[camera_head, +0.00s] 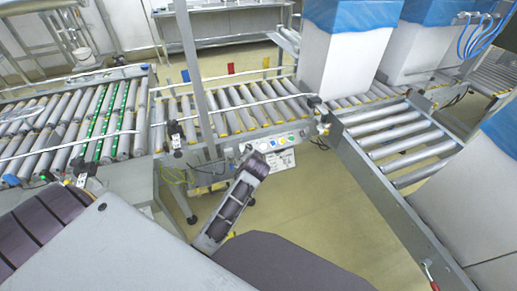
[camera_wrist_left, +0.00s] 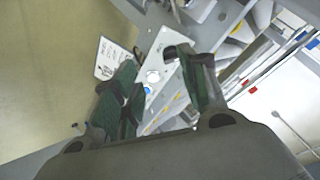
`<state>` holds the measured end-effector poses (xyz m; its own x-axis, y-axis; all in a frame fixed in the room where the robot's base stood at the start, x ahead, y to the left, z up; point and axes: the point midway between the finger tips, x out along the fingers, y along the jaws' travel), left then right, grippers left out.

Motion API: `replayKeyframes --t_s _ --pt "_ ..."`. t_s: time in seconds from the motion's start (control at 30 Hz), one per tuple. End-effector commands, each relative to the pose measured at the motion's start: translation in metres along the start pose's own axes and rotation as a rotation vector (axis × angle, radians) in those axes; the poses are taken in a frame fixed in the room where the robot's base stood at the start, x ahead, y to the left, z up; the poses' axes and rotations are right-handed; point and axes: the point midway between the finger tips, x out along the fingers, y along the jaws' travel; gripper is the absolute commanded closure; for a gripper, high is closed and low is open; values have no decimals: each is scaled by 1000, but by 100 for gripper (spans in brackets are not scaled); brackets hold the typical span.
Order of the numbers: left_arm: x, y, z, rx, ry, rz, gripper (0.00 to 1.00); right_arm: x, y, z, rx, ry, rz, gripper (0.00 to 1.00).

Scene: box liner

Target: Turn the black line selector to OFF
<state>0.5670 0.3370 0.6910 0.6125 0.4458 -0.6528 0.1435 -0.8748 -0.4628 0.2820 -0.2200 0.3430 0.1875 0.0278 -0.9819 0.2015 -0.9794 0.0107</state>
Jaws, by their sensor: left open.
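The control panel (camera_head: 278,141) is a pale strip with small coloured buttons on the conveyor's front side, near the middle of the head view. It also shows in the left wrist view (camera_wrist_left: 168,72), with a white round knob (camera_wrist_left: 153,76) and a blue button (camera_wrist_left: 147,90). I cannot make out the black line selector for certain; my gripper may hide it. My left gripper (camera_head: 256,166) reaches up to the panel's lower left side in the head view. In the left wrist view its two dark green fingers (camera_wrist_left: 156,62) stand apart, with the panel between and beyond them. I cannot tell if they touch it.
A white label sheet (camera_head: 281,160) hangs below the panel. Roller conveyors (camera_head: 240,112) run behind it, and another (camera_head: 400,140) extends at right. White boxes with blue liners (camera_head: 345,55) stand on the rollers. Open floor (camera_head: 340,215) lies in front of the panel.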

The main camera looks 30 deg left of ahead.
Motion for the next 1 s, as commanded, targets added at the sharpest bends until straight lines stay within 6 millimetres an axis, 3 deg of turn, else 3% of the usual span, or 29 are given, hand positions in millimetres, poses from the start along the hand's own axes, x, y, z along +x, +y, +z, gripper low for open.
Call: replayKeyframes --t_s 0.2,0.57,0.77,1.0 --pt "-14 -19 -14 -33 14 -37 57 -4 -2 -6 1 3 -4 60" --pt "-14 -20 -15 -34 15 -39 57 -5 -3 -6 1 3 -4 60" --pt "-8 -20 -15 -33 14 -39 57 -7 -4 -8 1 2 -5 60" --pt "13 -21 -15 -33 15 -39 57 -14 -7 -12 0 -4 -11 60"
